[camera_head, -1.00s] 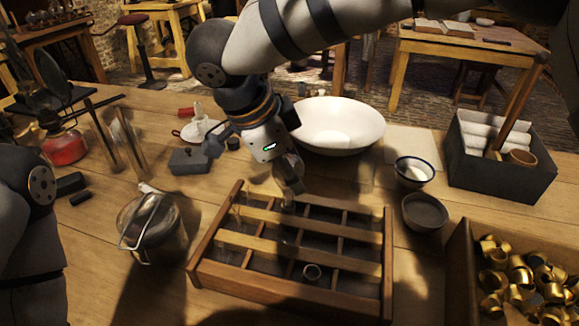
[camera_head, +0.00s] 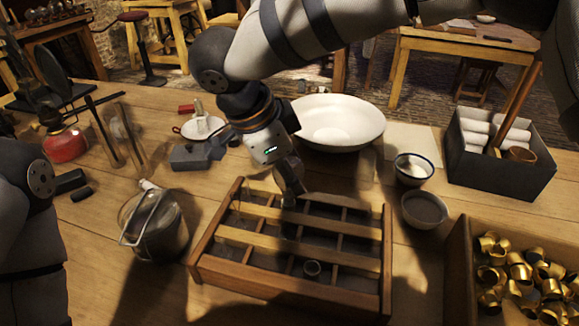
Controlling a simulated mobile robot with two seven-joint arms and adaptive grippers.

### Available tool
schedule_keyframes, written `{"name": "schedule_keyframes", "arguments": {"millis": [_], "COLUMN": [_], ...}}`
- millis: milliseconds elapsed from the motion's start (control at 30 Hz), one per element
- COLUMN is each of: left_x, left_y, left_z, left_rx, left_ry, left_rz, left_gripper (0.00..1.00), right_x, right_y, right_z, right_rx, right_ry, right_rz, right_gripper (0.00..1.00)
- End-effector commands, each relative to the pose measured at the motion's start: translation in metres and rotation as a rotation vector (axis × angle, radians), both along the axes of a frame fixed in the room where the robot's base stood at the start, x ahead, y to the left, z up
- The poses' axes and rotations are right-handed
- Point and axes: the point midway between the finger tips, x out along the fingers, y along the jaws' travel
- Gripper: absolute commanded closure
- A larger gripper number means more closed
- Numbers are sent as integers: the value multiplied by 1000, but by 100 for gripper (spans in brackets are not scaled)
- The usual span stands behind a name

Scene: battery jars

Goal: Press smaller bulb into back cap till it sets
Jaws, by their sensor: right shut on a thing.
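My right gripper (camera_head: 291,196) points down over the back part of a wooden divided tray (camera_head: 205,243). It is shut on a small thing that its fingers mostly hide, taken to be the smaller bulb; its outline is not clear. The back cap under the fingers is hidden too, so I cannot tell whether bulb and cap touch. Faint clear glass shapes show at the tray's left side. My left arm is at the left edge; its gripper is not in view.
A lidded glass jar (camera_head: 155,228) stands left of the tray. Behind are a white basin (camera_head: 338,122) and a grey metal block (camera_head: 195,156). Two small bowls (camera_head: 414,168) (camera_head: 424,208) stand right. A crate of brass caps (camera_head: 520,275) and a dark box (camera_head: 500,170) lie farther right.

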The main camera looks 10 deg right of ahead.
Motion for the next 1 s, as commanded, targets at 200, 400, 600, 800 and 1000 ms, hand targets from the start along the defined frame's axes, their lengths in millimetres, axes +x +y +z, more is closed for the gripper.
{"name": "schedule_keyframes", "arguments": {"millis": [200,400,600,800,1000], "left_x": [2,2,3,5,4], "left_y": [0,0,0,0,0], "left_z": [2,2,2,4,4], "left_rx": [0,0,0,0,0], "left_ry": [-8,-7,-10,-17,-16], "left_rz": [0,0,0,0,0], "left_gripper": [60,60,60,60,60], "right_x": [0,0,0,0,0], "right_y": [0,0,0,0,0], "right_z": [-4,-4,-5,-8,-8], "right_rx": [0,0,0,0,0], "right_ry": [-2,-1,-2,-2,-1], "right_rz": [0,-1,0,0,0], "right_gripper": [77,77,77,77,77]}}
